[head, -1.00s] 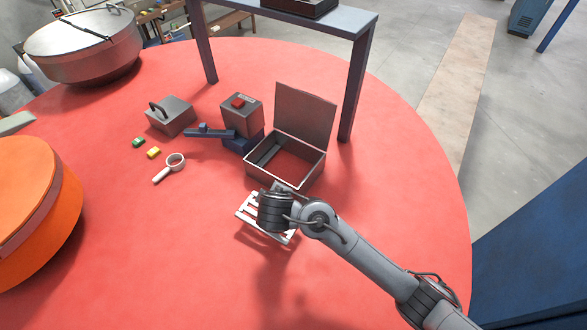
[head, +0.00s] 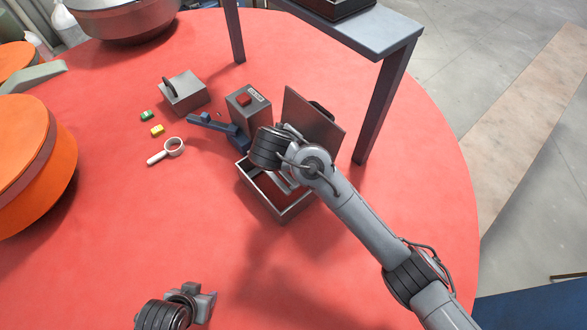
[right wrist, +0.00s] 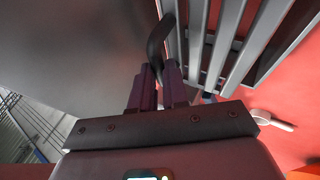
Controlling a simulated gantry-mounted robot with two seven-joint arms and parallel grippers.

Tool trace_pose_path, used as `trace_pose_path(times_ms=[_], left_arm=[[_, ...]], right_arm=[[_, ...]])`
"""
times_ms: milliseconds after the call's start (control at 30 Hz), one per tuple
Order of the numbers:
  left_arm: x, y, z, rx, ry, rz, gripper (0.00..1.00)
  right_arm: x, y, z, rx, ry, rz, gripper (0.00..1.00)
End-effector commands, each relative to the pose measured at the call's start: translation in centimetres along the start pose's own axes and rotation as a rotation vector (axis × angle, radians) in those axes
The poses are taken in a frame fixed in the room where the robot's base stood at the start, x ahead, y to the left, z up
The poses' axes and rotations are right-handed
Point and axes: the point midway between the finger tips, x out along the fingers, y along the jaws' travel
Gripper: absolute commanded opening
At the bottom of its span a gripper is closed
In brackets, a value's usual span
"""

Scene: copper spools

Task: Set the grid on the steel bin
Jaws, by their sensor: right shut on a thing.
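The steel bin (head: 259,199) stands on the red round table with its lid (head: 318,118) tilted up at the back. My right gripper (right wrist: 158,88) is over the bin, shut on a dark curved part beside the pale slatted grid (right wrist: 222,45). In the head view my right wrist hides most of the grid; pale bars show below it over the bin opening. I cannot tell whether the grid touches the rim. My left gripper (head: 203,299) is at the bottom left of the head view, away from the bin; its finger gap is not clear.
A grey box with a red button (head: 247,105) and a blue item (head: 213,124) stand close to the bin's left. A handled grey box (head: 184,93), green and yellow blocks and a magnifier (head: 172,147) lie further left. The front table area is clear.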

Motion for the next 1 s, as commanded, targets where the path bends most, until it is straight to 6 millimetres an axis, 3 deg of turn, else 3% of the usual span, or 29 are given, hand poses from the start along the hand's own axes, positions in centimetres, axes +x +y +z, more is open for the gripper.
trace_pose_path(times_ms=[200, 367, 667, 1000], left_arm=[[0.1, -0.2, 0.2, 0.004, -0.004, -0.004, 0.43], [2.6, -0.1, 1.0, 0.004, -0.005, -0.006, 0.43], [3.8, 0.0, 1.4, 0.002, -0.005, -0.004, 0.43], [6.5, 0.3, 2.2, -0.008, -0.004, 0.004, 0.43]], right_arm=[[1.9, -1.3, 0.9, -0.001, -0.002, 0.002, 0.00], [4.3, -3.0, 1.8, 0.000, 0.001, 0.001, 0.00], [5.3, -3.7, 2.2, 0.002, 0.002, 0.000, 0.00], [7.5, -5.3, 3.1, 0.001, 0.002, 0.000, 0.00]])
